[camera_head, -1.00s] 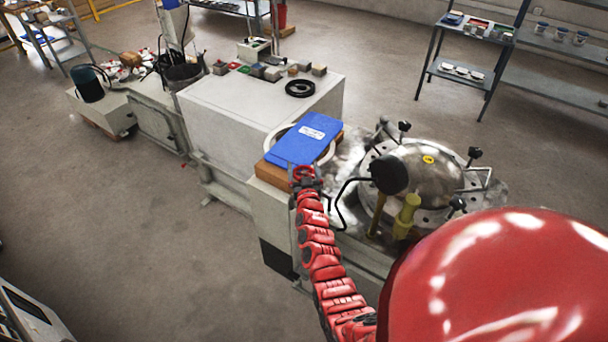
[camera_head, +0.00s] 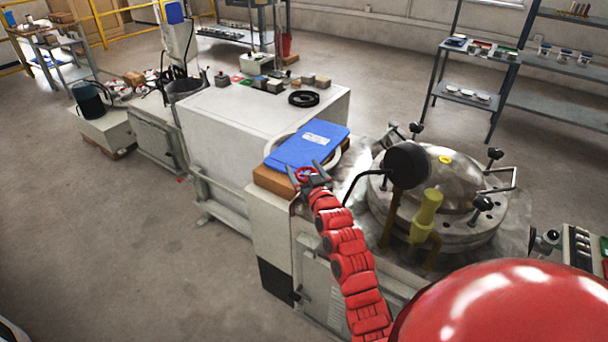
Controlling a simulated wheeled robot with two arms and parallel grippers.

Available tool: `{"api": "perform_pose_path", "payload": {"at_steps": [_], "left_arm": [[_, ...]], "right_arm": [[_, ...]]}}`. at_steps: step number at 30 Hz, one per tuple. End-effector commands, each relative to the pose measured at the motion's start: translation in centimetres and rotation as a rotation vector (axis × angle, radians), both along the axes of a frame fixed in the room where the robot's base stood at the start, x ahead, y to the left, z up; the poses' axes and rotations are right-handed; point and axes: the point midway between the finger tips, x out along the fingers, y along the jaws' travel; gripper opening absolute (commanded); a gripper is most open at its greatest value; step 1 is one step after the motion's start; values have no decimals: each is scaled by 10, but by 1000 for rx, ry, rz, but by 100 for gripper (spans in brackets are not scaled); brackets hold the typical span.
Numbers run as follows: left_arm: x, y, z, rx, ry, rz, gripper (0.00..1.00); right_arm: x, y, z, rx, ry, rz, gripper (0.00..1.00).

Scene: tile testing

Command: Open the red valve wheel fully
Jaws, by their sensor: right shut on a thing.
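The red valve wheel (camera_head: 302,173) is small and sits at the front corner of the light grey machine, just below the blue folder. Much of it is hidden by my right gripper (camera_head: 306,170). The gripper's two dark fingers lie on either side of the wheel, and it is shut on the wheel. My red segmented right arm comes up from the bottom right to it. How far the wheel is turned cannot be told. My left gripper is not in view.
A blue folder (camera_head: 309,146) lies on a brown block (camera_head: 272,181) right behind the wheel. A round metal vessel (camera_head: 440,195) with clamp knobs and a dark gauge stands close on the right. The floor at left is clear.

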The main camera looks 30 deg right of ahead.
Motion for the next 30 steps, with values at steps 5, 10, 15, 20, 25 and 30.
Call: {"api": "perform_pose_path", "payload": {"at_steps": [5,10,15,20,25,30], "left_arm": [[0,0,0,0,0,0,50],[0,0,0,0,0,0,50],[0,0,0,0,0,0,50],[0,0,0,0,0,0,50],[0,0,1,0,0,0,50],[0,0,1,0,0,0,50]], "right_arm": [[0,0,0,2,0,1,35],[0,0,0,3,-1,1,92],[0,0,0,2,0,1,100],[-2,0,0,1,0,0,100],[-18,3,-2,0,2,-1,100],[-50,11,-1,-1,0,-1,100]]}}
